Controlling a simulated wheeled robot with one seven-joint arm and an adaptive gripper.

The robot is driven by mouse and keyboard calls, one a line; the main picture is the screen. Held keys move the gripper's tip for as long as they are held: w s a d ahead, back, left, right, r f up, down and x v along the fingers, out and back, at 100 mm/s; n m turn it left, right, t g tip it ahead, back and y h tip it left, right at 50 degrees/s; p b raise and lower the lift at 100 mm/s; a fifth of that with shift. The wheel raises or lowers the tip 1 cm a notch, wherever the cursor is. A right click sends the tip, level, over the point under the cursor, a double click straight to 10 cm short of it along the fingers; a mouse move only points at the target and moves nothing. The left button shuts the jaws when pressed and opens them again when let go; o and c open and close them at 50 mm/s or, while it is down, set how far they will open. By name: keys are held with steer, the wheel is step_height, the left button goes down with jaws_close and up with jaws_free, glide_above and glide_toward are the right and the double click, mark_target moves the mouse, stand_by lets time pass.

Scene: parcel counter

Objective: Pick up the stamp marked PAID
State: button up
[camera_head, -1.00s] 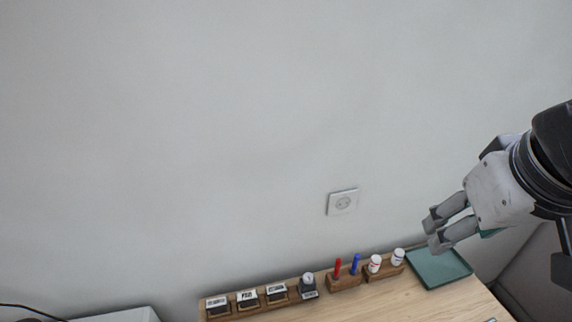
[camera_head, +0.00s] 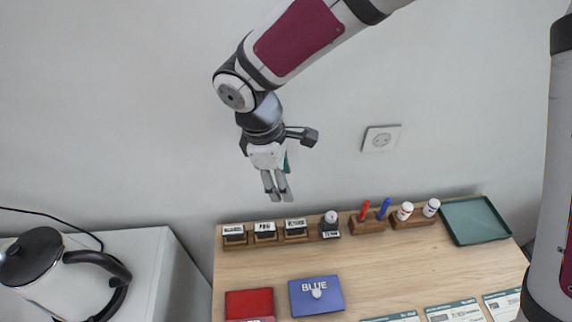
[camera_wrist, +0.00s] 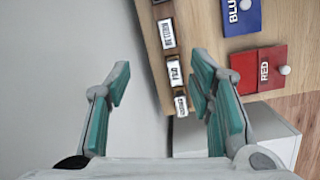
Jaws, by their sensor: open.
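The stamp marked PAID (camera_head: 265,230) stands in the wooden rack at the back of the counter, the middle one of three label-topped stamps. Its small label is hard to read in the head view. In the wrist view the PAID stamp (camera_wrist: 174,72) lies between RETURN (camera_wrist: 167,33) and a third stamp (camera_wrist: 181,105) with an unclear label. My gripper (camera_head: 279,188) hangs above the rack, fingers pointing down. In the wrist view its green-padded fingers (camera_wrist: 160,80) are spread apart with nothing between them.
A dark round-knobbed stamp (camera_head: 331,225), pen holder (camera_head: 368,224), two small bottles (camera_head: 405,211) and a green tray (camera_head: 474,222) line the back. Red (camera_head: 249,303) and blue (camera_head: 316,296) pads and cards lie in front. A kettle (camera_head: 40,270) stands left. The wall is close behind.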

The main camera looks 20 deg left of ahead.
mark_target(264, 227)
steer(key=s+a+f+n, duration=0.3)
steer(key=a+f, duration=0.3)
steer(key=shift+g, duration=0.4)
steer(key=f, duration=0.6)
steer(key=d+f, duration=0.1)
steer(key=f, duration=0.1)
steer(key=shift+w+f, duration=0.4)
steer(key=f, duration=0.2)
steer(key=f+p, duration=0.1)
steer(key=f, duration=0.1)
steer(key=shift+s+d, duration=0.1)
steer(key=shift+d, duration=0.25)
steer(key=shift+f, duration=0.55)
jaws_close()
